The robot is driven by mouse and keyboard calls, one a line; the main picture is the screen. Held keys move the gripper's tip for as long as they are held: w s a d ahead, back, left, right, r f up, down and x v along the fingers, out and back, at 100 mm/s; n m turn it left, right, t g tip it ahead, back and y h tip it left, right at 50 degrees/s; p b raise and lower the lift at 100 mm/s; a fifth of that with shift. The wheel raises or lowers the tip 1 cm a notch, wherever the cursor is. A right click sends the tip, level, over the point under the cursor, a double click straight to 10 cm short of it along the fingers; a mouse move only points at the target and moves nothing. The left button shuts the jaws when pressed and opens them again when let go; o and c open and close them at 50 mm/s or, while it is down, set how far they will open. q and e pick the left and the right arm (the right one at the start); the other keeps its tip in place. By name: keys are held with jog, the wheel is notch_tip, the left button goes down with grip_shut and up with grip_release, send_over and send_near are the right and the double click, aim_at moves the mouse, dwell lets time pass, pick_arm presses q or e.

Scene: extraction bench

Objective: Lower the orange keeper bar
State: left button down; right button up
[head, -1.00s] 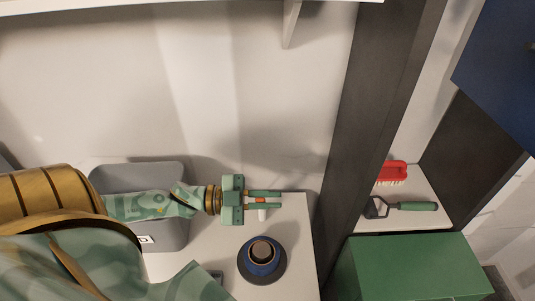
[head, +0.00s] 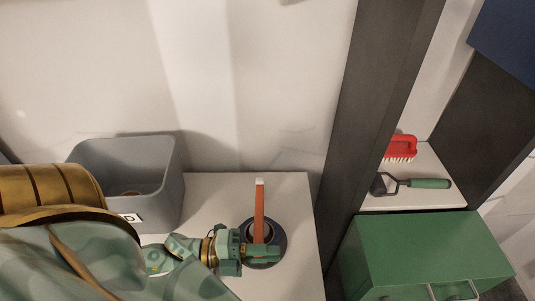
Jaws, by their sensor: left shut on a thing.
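The orange keeper bar (head: 259,212) is a slim bar with a pale tip, extending toward the back wall in the head view. My left gripper (head: 262,251) is shut on the bar's near end. The gripper and bar lie in front of a round blue piece with a dark base (head: 281,238) and hide part of it. I cannot tell whether the bar touches that piece. My right gripper is not in view.
A grey bin (head: 172,190) stands left on the white bench (head: 215,195). A dark post (head: 375,110) rises right of the bench. Beyond it are a red brush (head: 400,146), a green-handled tool (head: 428,183) and a green cabinet (head: 425,245). The bench behind the bar is clear.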

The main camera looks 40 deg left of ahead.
pick_arm(q)
jog(key=shift+s+f+m+b, duration=0.1)
jog(key=shift+f+m+b, duration=0.35)
jog(key=shift+f, duration=0.45)
jog(key=c, duration=1.5)
grip_release()
jog(key=s+d+r+p, duration=0.1)
jog(key=s+d+r, duration=0.2)
jog(key=r, duration=0.1)
jog(key=s+d+r+p, duration=0.1)
jog(key=s+d+r, duration=0.1)
jog(key=s+r, duration=0.2)
jog(key=s+d+r+p, duration=0.1)
jog(key=s+d+r, duration=0.2)
jog(key=s+r, duration=0.1)
jog(key=shift+d+r, duration=0.3)
jog(key=shift+r, duration=0.2)
